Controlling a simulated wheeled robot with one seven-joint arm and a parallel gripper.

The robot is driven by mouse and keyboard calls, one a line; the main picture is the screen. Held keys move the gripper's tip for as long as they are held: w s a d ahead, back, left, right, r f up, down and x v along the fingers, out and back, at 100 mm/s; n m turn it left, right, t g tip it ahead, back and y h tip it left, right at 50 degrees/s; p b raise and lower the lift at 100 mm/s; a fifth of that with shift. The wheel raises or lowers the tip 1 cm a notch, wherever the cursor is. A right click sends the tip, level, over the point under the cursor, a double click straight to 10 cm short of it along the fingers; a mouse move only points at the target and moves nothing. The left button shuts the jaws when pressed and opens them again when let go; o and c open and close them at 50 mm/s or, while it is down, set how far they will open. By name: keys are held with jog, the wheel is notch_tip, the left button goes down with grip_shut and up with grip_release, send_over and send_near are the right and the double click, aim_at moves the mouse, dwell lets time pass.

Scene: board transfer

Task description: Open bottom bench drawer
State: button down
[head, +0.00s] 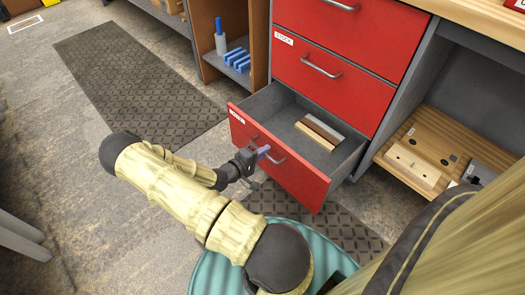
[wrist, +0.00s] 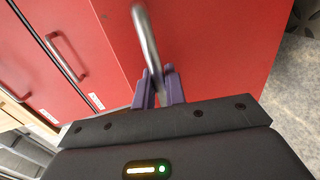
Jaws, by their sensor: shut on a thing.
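The bottom bench drawer (head: 278,160) has a red front and a grey inside, and it stands pulled well out of the bench. Its metal handle (wrist: 148,45) shows close up in the wrist view. My gripper (head: 264,151) is at the drawer front, with its purple fingers (wrist: 159,85) shut on the handle, one on each side of the bar. A label on the drawer front is too small to read.
An open shelf (head: 400,185) with wooden parts is at right. Dark mats (head: 140,75) lie on the floor, which is clear at left.

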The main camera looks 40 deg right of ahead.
jog(key=c, duration=1.6)
grip_release()
jog(key=shift+o, duration=0.2)
jog(key=a+r+p, duration=0.3)
jog(key=a+p, duration=0.3)
jog(key=a, duration=1.1)
jog(key=shift+r, duration=0.15)
jog(key=shift+w, duration=0.15)
